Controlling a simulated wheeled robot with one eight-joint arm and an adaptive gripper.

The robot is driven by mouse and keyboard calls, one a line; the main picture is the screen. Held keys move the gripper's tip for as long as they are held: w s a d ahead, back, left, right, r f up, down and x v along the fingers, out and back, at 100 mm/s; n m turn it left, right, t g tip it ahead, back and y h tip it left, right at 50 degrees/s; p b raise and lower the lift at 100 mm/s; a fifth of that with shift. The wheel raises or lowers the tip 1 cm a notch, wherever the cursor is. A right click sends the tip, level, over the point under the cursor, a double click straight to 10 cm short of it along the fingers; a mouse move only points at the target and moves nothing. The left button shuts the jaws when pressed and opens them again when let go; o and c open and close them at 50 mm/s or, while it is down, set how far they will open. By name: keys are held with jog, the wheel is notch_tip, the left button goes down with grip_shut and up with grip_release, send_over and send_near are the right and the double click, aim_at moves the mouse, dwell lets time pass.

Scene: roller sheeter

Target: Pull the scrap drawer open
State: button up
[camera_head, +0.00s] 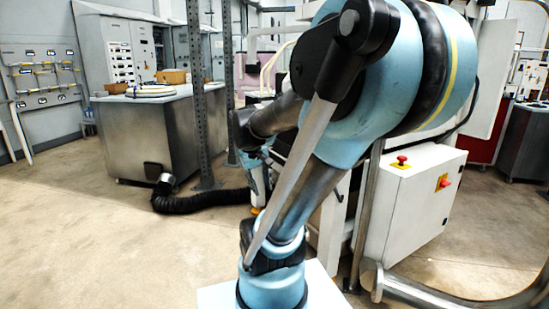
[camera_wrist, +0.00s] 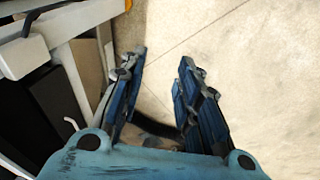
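My gripper (camera_wrist: 163,56) shows in the wrist view with its two blue fingers apart and only bare floor between the tips. The roller sheeter's frame (camera_wrist: 88,20), pale bars with dark and tan panels, fills the left of that view, beside the left finger. I cannot tell which of these parts, if any, is the scrap drawer. No handle shows between the fingers. In the head view my arm covers the middle of the machine, and I cannot make out the gripper's fingers there.
A white control box (camera_head: 424,200) with red buttons stands right of my arm. A metal tube (camera_head: 450,292) curves low in front of it. A steel-sided table (camera_head: 160,132), a perforated post (camera_head: 196,90) and a black hose (camera_head: 200,202) are left. Open floor (camera_head: 90,240) lies front left.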

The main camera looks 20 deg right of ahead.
jog(key=w+d+r+h, duration=0.1)
jog(key=w+d+h, duration=0.15)
jog(key=w, duration=0.85)
jog(key=w+d+r+n+h, duration=0.1)
jog(key=w+d+r+h, duration=0.15)
jog(key=w, duration=0.75)
jog(key=w+d+r+h, duration=0.15)
jog(key=w+d, duration=0.25)
jog(key=w, duration=0.7)
jog(key=w+d+f+h, duration=0.1)
jog(key=w+f+h, duration=0.35)
jog(key=w, duration=0.85)
jog(key=h, duration=0.2)
send_near(276, 154)
jog(key=shift+n+t, duration=0.3)
jog(key=shift+t, duration=0.1)
jog(key=x, duration=0.7)
jog(key=w+x, duration=0.1)
jog(key=x, duration=0.2)
jog(key=shift+d+f, duration=0.3)
grip_shut()
